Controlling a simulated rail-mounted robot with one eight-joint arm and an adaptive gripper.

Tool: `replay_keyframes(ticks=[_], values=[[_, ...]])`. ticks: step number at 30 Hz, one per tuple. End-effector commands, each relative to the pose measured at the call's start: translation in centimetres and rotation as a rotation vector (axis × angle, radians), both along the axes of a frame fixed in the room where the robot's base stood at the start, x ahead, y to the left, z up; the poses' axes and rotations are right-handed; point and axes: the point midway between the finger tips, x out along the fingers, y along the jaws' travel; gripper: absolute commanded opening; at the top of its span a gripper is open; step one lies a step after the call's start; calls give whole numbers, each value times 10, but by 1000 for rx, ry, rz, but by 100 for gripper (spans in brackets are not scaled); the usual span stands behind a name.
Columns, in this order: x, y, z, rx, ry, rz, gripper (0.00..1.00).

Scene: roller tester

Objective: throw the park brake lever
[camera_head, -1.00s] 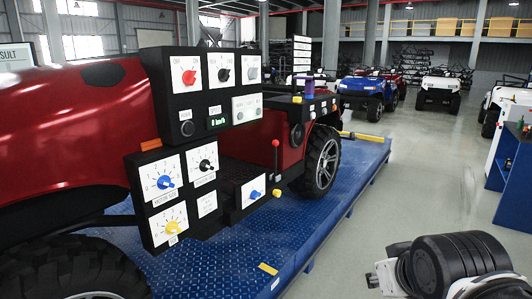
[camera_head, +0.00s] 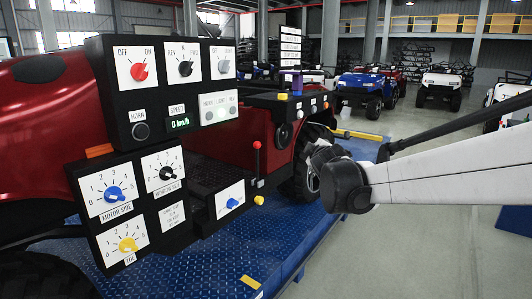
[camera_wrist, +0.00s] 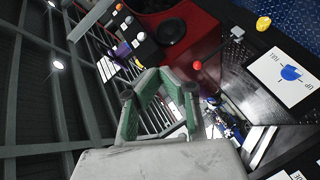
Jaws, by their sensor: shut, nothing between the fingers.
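A lever with a red ball knob (camera_head: 257,145) stands upright beside the black step area of the red vehicle, above the small panel with a blue knob. No park brake label is readable on it. The red knob (camera_wrist: 197,65) also shows in the wrist view, just right of the fingers. My gripper (camera_wrist: 160,73) has green fingers drawn together with nothing between them; it is apart from the knob as far as I can tell. In the head view my arm's wrist is to the right of the lever and the fingers are not clear.
A black control panel (camera_head: 108,92) with dials and switches stands left of the lever. The small blue-knob panel (camera_head: 230,200) and a yellow knob (camera_head: 259,200) are just below it. The vehicle's tyre and a blue platform (camera_head: 205,270) lie around it.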

Motion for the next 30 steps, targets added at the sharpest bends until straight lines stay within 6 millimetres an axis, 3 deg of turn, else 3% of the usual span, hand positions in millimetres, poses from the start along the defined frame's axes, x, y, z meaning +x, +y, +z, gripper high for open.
replay_keyframes(ticks=[1,6,15,21,30], values=[[18,12,-6,-37,-27,27,0],[67,53,-24,-179,-130,123,0],[130,133,-78,-421,-313,289,0],[149,172,-113,-533,-404,367,0],[160,192,-129,-583,-445,402,0]])
